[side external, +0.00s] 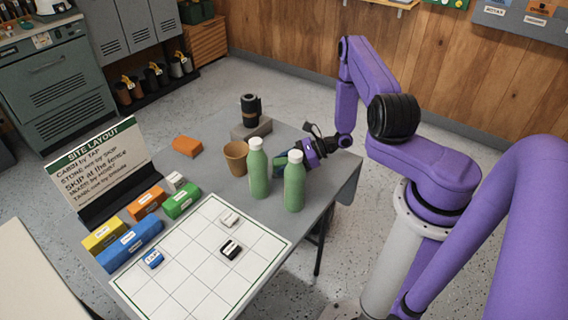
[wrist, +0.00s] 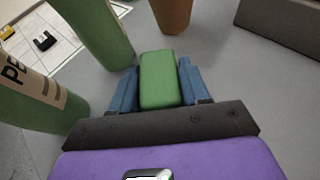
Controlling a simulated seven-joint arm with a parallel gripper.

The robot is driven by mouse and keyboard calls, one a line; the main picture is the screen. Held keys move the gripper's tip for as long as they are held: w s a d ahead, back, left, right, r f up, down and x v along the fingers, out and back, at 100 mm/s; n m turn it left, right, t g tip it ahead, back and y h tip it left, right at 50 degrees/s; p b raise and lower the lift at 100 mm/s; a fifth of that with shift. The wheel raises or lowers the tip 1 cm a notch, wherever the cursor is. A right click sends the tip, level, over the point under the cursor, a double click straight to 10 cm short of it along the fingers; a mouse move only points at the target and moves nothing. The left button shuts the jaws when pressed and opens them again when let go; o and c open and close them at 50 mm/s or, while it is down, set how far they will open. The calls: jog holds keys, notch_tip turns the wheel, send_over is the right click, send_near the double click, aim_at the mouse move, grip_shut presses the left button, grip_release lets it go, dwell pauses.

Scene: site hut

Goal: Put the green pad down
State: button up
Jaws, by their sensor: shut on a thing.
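The green pad (wrist: 161,80) is a rounded block between the two blue fingers of my gripper (wrist: 159,85) in the wrist view. My gripper is shut on it. In the side view my gripper (side external: 297,156) is low over the grey table (side external: 320,187), behind two green bottles, which partly hide it and the pad. I cannot tell whether the pad touches the table.
Two green bottles, left (side external: 258,172) and right (side external: 294,186), stand close to my gripper. A brown cup (side external: 236,158) and a grey block (side external: 251,130) with a dark cup on it are farther back. A white grid board (side external: 195,285) lies in front, with small blocks.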

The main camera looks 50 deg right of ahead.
jog(key=o, duration=1)
jog(key=shift+f, duration=0.1)
jog(key=shift+o, duration=0.2)
